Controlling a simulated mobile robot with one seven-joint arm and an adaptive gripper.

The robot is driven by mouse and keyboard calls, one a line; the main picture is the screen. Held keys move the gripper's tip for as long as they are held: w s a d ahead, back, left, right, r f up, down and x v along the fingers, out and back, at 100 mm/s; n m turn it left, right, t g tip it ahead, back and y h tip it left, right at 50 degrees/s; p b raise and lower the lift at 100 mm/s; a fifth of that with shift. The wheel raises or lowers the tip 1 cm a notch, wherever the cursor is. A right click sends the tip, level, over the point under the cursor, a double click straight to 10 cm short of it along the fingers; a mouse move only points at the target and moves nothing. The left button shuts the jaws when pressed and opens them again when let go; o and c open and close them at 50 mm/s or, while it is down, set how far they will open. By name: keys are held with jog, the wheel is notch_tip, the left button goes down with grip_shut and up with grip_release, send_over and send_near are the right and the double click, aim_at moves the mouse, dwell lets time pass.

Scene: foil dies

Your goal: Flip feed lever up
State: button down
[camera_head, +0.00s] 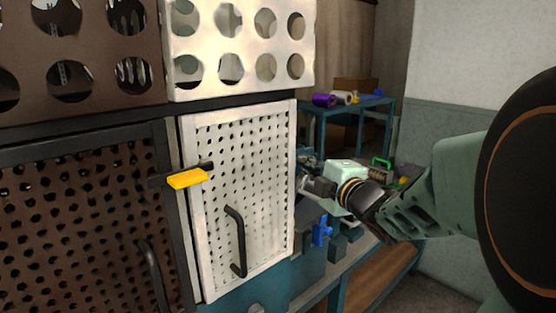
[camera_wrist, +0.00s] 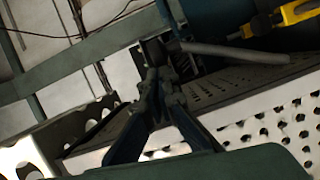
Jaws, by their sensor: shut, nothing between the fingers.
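A yellow handle (camera_head: 188,178) on a dark bar sits at the upper left edge of the white perforated door. A yellow part also shows at the top right of the wrist view (camera_wrist: 300,11). A small blue fitting (camera_head: 322,231) stands on the bench right of the door. No label shows which of these is the feed lever. My gripper (camera_head: 306,181) is right of the door, apart from the yellow handle, and partly hidden by my wrist. In the wrist view my gripper (camera_wrist: 156,76) has its fingers together with nothing seen between them. A grey rod (camera_wrist: 235,50) appears beyond the fingertips.
The white perforated door (camera_head: 245,185) has a black pull handle (camera_head: 237,243). A brown perforated door (camera_head: 80,230) is at left, with panels of large holes above. A teal table (camera_head: 350,108) with spools stands behind. Bench equipment crowds the area beneath my wrist.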

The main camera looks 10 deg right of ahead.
jog(key=shift+w+d, duration=0.1)
jog(key=shift+d, duration=0.05)
dwell(0.3)
jog(key=w+d+f+m+g+p, duration=0.1)
jog(key=w+d+f+m+p, duration=0.2)
jog(key=w+d, duration=0.1)
jog(key=shift+d+m, duration=0.3)
jog(key=shift+d, duration=0.5)
jog(key=shift+a, duration=0.1)
